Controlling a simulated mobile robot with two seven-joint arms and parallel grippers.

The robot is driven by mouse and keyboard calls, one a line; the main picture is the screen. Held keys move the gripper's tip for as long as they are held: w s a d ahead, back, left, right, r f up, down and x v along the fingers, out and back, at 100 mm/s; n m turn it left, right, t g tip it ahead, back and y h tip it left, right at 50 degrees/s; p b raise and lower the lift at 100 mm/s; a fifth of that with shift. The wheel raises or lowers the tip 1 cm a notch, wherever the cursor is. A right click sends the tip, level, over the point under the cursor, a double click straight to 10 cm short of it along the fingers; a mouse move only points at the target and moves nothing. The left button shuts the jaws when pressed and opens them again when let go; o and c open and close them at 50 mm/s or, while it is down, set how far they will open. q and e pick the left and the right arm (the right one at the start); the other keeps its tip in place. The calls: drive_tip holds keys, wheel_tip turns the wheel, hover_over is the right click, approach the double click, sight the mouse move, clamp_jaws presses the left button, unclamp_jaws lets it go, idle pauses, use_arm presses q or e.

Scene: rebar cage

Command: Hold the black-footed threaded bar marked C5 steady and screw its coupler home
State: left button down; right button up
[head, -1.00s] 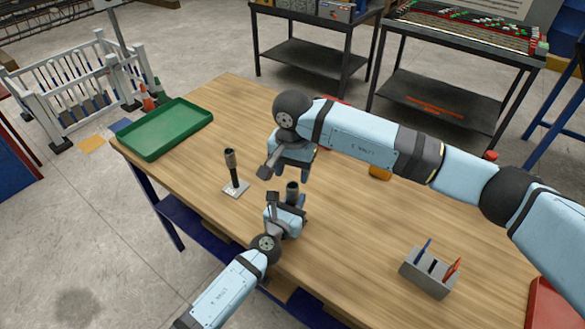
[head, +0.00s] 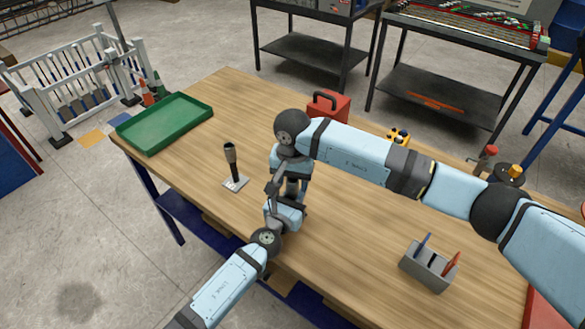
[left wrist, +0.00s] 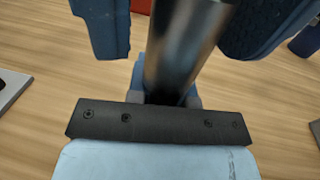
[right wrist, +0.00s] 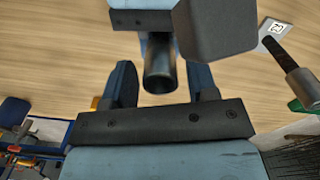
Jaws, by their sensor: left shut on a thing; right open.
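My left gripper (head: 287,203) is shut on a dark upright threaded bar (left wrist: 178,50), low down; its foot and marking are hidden. The bar's top with a dark hollow coupler (right wrist: 160,70) shows in the right wrist view. My right gripper (right wrist: 160,85) is open, directly above the left one, with its fingers on either side of the coupler and a gap at each side. Another upright bar (head: 233,163), on a light foot plate (head: 236,183), stands apart to the left; its label starts with C, the digit hard to read.
A green tray (head: 165,125) lies at the table's left corner. A grey holder (head: 427,268) with blue and red tools stands at the right. A red box (head: 327,106) and yellow item (head: 397,136) stand at the back. The table's front left is clear.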

drive_tip(key=shift+f, duration=1.05)
drive_tip(key=c, duration=0.9)
drive_tip(key=m, duration=0.5)
drive_tip(key=shift+m, duration=0.3)
drive_tip(key=shift+c, duration=0.2)
drive_tip(key=m, duration=0.4)
drive_tip(key=shift+m, duration=0.3)
drive_tip(key=o, duration=1)
